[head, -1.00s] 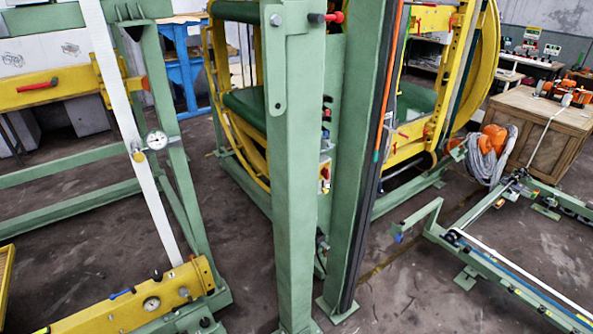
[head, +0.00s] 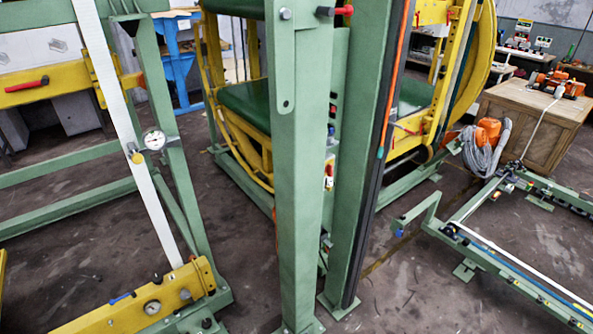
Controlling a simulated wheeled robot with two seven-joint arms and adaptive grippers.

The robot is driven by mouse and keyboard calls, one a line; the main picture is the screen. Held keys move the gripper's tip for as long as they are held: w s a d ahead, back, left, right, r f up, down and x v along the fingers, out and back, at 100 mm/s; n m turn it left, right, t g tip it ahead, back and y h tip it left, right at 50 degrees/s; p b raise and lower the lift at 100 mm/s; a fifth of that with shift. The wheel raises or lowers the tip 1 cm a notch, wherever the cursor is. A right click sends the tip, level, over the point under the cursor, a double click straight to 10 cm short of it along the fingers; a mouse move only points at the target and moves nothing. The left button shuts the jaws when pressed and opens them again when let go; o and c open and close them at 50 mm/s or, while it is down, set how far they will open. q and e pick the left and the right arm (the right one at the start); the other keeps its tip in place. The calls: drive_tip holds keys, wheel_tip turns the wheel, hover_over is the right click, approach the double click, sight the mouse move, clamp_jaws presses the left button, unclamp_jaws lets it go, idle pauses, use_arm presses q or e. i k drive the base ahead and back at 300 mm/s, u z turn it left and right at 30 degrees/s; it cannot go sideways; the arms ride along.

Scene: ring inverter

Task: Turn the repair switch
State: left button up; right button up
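I cannot pick out the repair switch with certainty. A red-tipped knob (head: 337,11) sticks out at the top of the green post (head: 298,170) in the middle of the head view. Small red, yellow and white controls (head: 328,177) show in the gap behind this post, partly hidden by it. They are too small to read. Neither of my grippers is in view.
A second green post (head: 362,170) with black and orange lines stands close on the right. A yellow-green frame with a gauge (head: 155,140) fills the left. A wooden crate (head: 530,125) and a low green rail (head: 500,265) are at right. Dark floor lies between.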

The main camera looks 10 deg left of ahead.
sight(329, 168)
drive_tip(key=u, duration=1.25)
drive_tip(key=i, duration=0.65)
drive_tip(key=z, duration=0.5)
